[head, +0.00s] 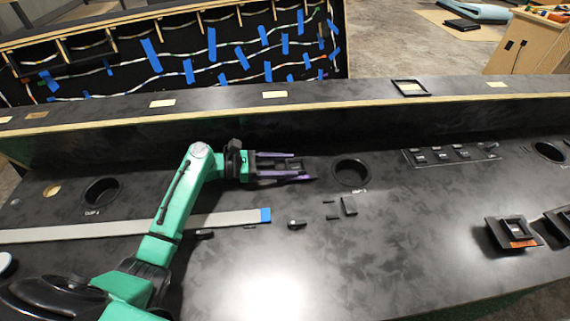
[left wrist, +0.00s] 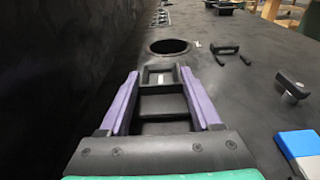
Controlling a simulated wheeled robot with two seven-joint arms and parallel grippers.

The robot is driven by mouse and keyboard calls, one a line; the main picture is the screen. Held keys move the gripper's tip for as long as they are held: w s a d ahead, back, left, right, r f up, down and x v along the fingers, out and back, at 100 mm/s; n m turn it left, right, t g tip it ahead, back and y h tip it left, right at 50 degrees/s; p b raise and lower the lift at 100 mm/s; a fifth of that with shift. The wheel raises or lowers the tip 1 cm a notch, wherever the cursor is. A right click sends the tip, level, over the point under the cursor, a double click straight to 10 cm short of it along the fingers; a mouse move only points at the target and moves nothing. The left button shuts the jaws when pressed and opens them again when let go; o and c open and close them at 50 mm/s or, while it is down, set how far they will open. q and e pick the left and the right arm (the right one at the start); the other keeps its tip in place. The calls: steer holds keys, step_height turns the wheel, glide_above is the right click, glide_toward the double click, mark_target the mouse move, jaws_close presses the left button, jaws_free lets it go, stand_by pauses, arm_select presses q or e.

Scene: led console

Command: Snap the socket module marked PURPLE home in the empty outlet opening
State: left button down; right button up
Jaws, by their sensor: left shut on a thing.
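My left gripper (head: 303,167) reaches over the black console (head: 270,280) from the left, with its purple fingers pointing right. It is shut on a black socket module (left wrist: 162,104), which lies between the two fingers in the left wrist view and shows a recessed, framed shape. No purple mark on it is readable. The held module is just left of a round hole (head: 351,172); this hole is ahead of the fingertips in the left wrist view (left wrist: 170,47). I cannot pick out the empty outlet opening with certainty. My right gripper is not in view.
A socket unit with an orange label (head: 510,232) stands at the right. A switch row (head: 450,155) is behind it. A grey strip with a blue end (head: 265,215) lies below the gripper. Small dark fittings (head: 349,205) rise nearby. A raised ledge (head: 330,117) runs behind.

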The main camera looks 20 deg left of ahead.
arm_select(q)
steer(key=shift+s+f, duration=0.1)
steer(key=shift+f, duration=0.4)
stand_by(0.6)
jaws_free()
steer(key=shift+f, duration=0.1)
steer(key=b+v, duration=0.1)
steer(key=v, duration=1.2)
steer(key=shift+a, duration=0.3)
steer(key=shift+s+a+r, duration=0.25)
steer(key=shift+a+r, duration=0.1)
steer(key=shift+a, duration=0.1)
